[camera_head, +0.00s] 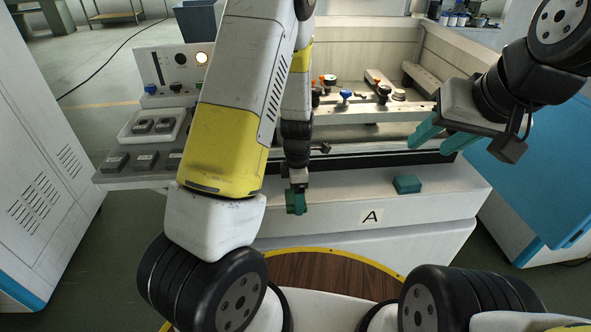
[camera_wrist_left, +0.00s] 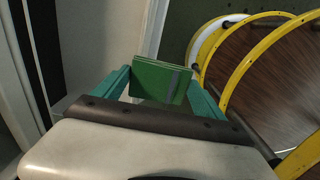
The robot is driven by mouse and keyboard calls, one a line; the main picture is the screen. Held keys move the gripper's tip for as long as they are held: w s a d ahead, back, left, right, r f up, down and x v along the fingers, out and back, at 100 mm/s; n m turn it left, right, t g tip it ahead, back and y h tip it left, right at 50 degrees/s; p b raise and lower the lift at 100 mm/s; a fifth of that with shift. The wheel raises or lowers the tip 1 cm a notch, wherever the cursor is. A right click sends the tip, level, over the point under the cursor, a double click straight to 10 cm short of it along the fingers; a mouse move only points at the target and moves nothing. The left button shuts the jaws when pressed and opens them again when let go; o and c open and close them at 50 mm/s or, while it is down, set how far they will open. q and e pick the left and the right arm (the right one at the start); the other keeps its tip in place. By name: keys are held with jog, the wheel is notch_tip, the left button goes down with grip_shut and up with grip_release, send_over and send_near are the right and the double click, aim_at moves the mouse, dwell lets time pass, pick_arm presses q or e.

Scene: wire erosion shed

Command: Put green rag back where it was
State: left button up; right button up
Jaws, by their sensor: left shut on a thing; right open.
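The green rag (camera_wrist_left: 160,82) shows in the left wrist view as a flat folded green piece with a greyish strip near its right end. It sits between the teal fingers of my left gripper (camera_head: 296,203), which is shut on it. In the head view this gripper hangs in front of the machine's front face, left of the A label (camera_head: 371,216); the rag is hard to tell from the fingers there. My right gripper (camera_head: 431,147) is open and empty, above the right part of the machine's front edge.
A small teal-green block-like piece (camera_head: 407,185) lies on the machine's front ledge (camera_head: 340,190), right of my left gripper. A control panel (camera_head: 165,115) with buttons stands at left. Clamps and knobs (camera_head: 346,96) fill the machine's tray. A yellow-rimmed brown round surface (camera_head: 330,272) lies in front.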

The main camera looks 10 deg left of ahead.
pick_arm(q)
jog(key=w+a, duration=0.1)
jog(key=w, duration=0.1)
jog(key=w+a, duration=0.2)
jog(key=w, duration=0.1)
jog(key=w+a+f, duration=0.1)
jog(key=w, duration=0.1)
jog(key=shift+w+a, duration=0.3)
jog(key=shift+f, duration=1.65)
jog(key=shift+f, duration=0.2)
jog(key=o, duration=1.3)
jog(key=shift+c, duration=0.2)
